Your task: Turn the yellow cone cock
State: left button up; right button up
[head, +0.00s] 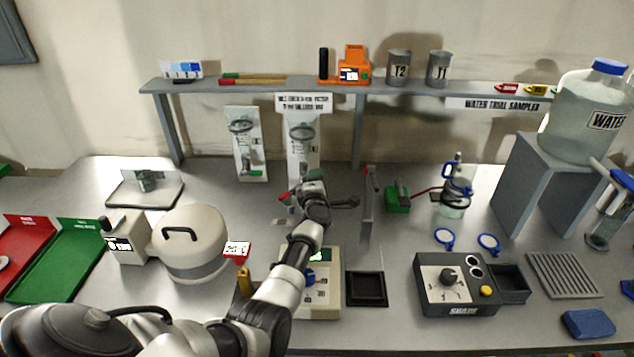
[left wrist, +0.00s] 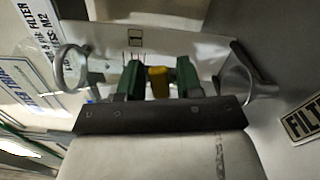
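In the left wrist view a small yellow piece (left wrist: 158,82), which looks like the cone cock, stands between the two green-sided fingers of my left gripper (left wrist: 158,88). Narrow gaps seem to show on both sides of it, so the fingers look open around it rather than closed on it. In the head view my left gripper (head: 315,190) reaches to the back of the table, in front of the white filter panel (head: 302,140). The yellow piece is hidden there behind the gripper. My right gripper is not in view.
A grey metal stand (head: 367,205) is close to the right of my left gripper. A white round pot (head: 188,243) is at left, and a beige device (head: 320,300) lies under my arm. A dark stirrer box (head: 455,283) and a water tank (head: 585,115) are at right.

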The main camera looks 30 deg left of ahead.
pick_arm(q)
grip_shut()
jog(key=shift+f+m, duration=0.55)
jog(key=shift+m, duration=0.75)
jog(key=shift+o, duration=1.2)
grip_release()
